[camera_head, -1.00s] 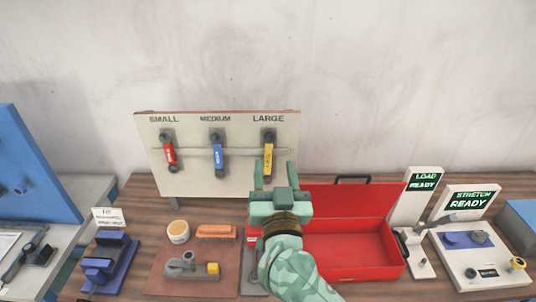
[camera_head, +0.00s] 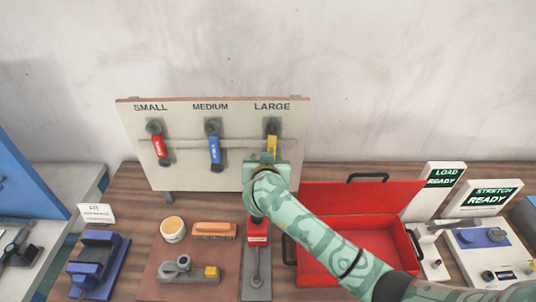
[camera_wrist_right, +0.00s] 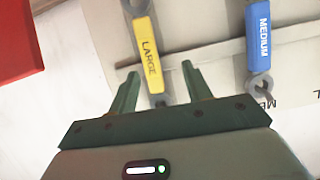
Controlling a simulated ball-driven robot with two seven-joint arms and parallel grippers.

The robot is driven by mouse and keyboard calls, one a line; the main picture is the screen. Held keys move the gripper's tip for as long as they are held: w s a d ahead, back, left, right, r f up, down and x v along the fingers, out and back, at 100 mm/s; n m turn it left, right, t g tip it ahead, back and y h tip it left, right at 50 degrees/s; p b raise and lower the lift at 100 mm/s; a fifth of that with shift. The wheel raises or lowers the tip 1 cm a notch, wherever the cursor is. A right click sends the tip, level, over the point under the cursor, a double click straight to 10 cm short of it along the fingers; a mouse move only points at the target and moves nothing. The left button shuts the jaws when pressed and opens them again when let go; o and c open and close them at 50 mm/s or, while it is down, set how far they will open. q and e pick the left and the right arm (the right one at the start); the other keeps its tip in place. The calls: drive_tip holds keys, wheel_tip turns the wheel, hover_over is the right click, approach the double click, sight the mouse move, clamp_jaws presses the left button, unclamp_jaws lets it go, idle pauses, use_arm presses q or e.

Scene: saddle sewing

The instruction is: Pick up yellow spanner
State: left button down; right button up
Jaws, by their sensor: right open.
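The yellow spanner (camera_head: 272,143), labelled LARGE, hangs on the upright board under the LARGE sign. In the head view my right gripper (camera_head: 266,160) covers the spanner's lower end. My left gripper is not in view.
A blue MEDIUM spanner (camera_head: 214,148) and a red spanner (camera_head: 158,148) hang to the left on the board (camera_head: 185,180). An open red toolbox (camera_head: 350,195) stands right of the board. A red-handled tool (camera_head: 257,235) stands below my right gripper.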

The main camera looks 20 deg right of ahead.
sight(271, 150)
drive_tip(key=w+d, duration=0.1)
drive_tip(key=w+f, duration=0.1)
drive_tip(key=w, duration=0.1)
drive_tip(key=w+d, duration=0.1)
drive_tip(key=shift+w+d+f+b, duration=0.2)
drive_tip(key=shift+d+f+b, duration=0.1)
drive_tip(key=shift+d+f, duration=0.05)
drive_tip(key=shift+s+d+r, duration=0.1)
drive_tip(key=shift+s, duration=0.05)
drive_tip(key=shift+c, duration=0.6)
clamp_jaws()
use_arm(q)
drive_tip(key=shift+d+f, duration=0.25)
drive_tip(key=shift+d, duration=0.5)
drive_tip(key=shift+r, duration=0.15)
use_arm(e)
drive_tip(key=shift+r, duration=0.15)
